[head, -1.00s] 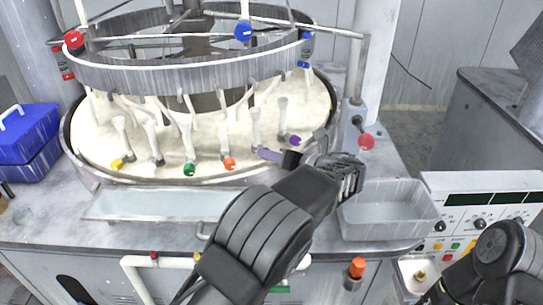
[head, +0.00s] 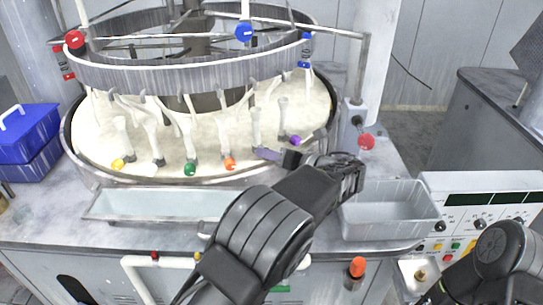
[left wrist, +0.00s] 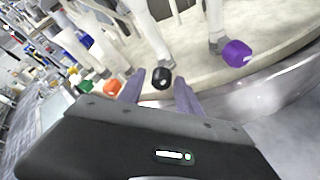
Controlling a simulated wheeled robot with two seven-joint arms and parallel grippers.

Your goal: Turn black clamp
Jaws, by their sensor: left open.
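The black clamp (left wrist: 162,78) is a round black knob at the foot of a white post on the platen rim, seen in the left wrist view. My left gripper (left wrist: 160,92) is open, with its two purple-grey fingers on either side of the black knob. I cannot tell whether they touch it. In the head view my left gripper (head: 268,154) reaches the platen's front right edge, and the black knob is hidden there. My right arm shows at the lower right, but its gripper is not in view.
A purple knob (left wrist: 237,53) is to the right of the black one, and an orange knob (left wrist: 112,88) to its left. Green (head: 190,169) and yellow (head: 118,164) knobs stand further left. A grey bin (head: 390,210) sits right of my left wrist.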

